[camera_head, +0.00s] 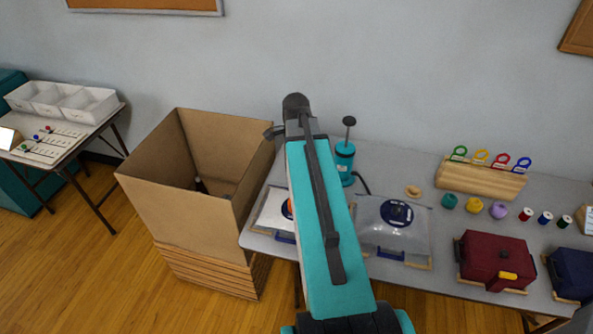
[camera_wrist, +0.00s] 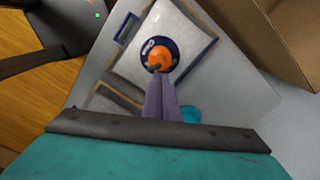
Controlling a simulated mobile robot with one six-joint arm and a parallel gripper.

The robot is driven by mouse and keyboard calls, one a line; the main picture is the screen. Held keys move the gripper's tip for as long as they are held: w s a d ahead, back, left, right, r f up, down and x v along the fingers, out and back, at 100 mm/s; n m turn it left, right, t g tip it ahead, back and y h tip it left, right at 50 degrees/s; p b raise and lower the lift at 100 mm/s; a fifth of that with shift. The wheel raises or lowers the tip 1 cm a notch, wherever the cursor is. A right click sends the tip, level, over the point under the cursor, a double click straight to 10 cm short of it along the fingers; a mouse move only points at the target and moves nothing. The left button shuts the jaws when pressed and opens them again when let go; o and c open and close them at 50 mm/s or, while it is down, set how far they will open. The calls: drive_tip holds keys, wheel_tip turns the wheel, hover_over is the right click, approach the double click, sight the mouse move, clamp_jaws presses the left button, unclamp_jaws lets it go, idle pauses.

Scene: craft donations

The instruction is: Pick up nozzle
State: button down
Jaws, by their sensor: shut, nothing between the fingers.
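An orange piece, which looks like the nozzle (camera_wrist: 159,57), sits on a round dark blue valve (camera_wrist: 148,47) of a clear flat bag (camera_wrist: 185,32) in the wrist view. In the head view a sliver of the orange nozzle (camera_head: 290,205) shows on the left bag (camera_head: 270,212), beside my arm, which hides the rest. My gripper (camera_wrist: 159,76) is shut and empty, its fingers reaching toward the nozzle and overlapping its lower edge in the wrist view. I cannot tell whether they touch it. The gripper's fingers are hidden in the head view.
A teal hand pump (camera_head: 345,160) with a dark hose stands behind a second clear bag (camera_head: 393,232) on the grey table (camera_head: 385,165). A large open cardboard box (camera_head: 180,210) stands left of the table. Maroon (camera_head: 497,258) and navy (camera_head: 570,272) cases are at right.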

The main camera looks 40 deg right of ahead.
drive_tip(key=c, duration=2.5)
unclamp_jaws()
drive_tip(key=o, duration=1.1)
drive_tip(key=shift+m, duration=0.3)
drive_tip(key=shift+c, duration=0.2)
drive_tip(key=o, duration=0.6)
drive_tip(key=shift+s+a+m, duration=0.1)
drive_tip(key=shift+s+m, duration=0.1)
drive_tip(key=shift+m, duration=0.6)
drive_tip(key=shift+o, duration=0.2)
drive_tip(key=m+b, duration=0.2)
drive_tip(key=b, duration=0.1)
drive_tip(key=m+b, duration=0.6)
drive_tip(key=shift+w, duration=0.4)
drive_tip(key=shift+r, duration=0.1)
drive_tip(key=shift+f+p, duration=0.65)
drive_tip(key=shift+f, duration=3.65)
